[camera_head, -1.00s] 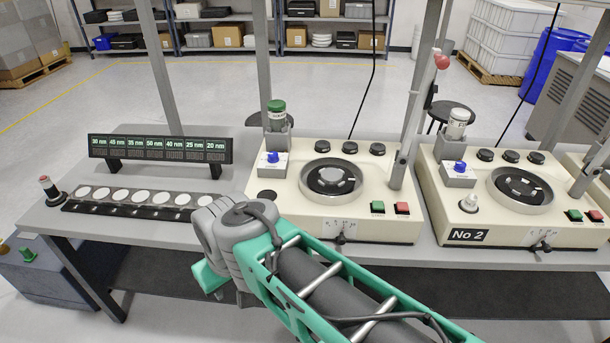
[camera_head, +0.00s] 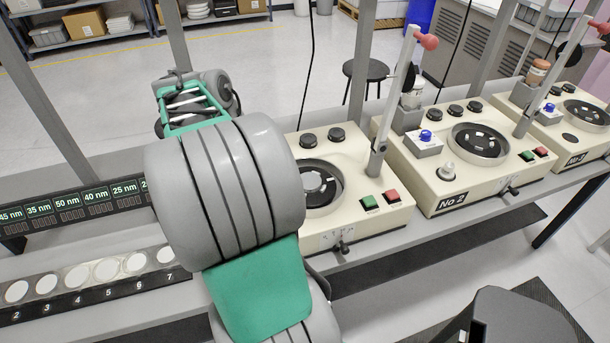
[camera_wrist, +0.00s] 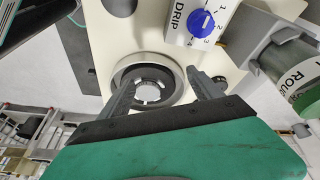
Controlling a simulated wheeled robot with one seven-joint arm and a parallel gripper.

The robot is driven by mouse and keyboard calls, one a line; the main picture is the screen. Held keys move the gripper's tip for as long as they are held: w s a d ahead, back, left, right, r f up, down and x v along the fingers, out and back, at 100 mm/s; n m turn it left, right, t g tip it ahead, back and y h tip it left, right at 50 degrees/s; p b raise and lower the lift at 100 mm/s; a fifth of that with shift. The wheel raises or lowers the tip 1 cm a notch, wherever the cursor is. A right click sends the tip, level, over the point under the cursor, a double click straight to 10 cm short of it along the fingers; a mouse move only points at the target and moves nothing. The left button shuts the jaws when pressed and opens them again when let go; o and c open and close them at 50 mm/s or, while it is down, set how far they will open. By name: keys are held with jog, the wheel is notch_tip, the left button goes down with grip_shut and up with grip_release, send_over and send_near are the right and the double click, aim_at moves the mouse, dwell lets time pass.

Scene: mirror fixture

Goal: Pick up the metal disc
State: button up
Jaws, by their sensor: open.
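A round metal disc (camera_wrist: 148,92) with a dark notched ring around it lies in the round bowl of the nearest machine; I cannot tell disc from holder for certain. In the head view part of this bowl (camera_head: 322,200) shows behind my arm, with a grey round piece in it. My gripper (camera_wrist: 160,80) is open and empty in the wrist view, its fingers above the bowl on either side of the centre. I cannot tell how high they are. In the head view my arm hides the gripper.
A numbered rack (camera_head: 92,293) of pale round discs lies at left, below a size display (camera_head: 80,208). A blue DRIP knob (camera_wrist: 201,21) and a green-capped bottle (camera_wrist: 290,75) stand near my gripper.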

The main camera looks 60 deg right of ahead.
aim_at(310, 180)
jog(key=shift+o, duration=1)
jog(key=s+d+m+g, duration=0.1)
jog(key=s+d+m, duration=0.4)
jog(key=s+d, duration=0.1)
jog(key=shift+s+d+f+m+g+y, duration=0.2)
jog(key=shift+m+g+y, duration=0.1)
jog(key=shift+m+y, duration=0.1)
jog(key=p+x, duration=0.1)
jog(key=x, duration=0.6)
jog(key=shift+s+d+f, duration=0.1)
jog(key=shift+f, duration=0.15)
jog(key=c, duration=1.4)
jog(key=shift+o, duration=0.2)
jog(key=shift+r, duration=0.15)
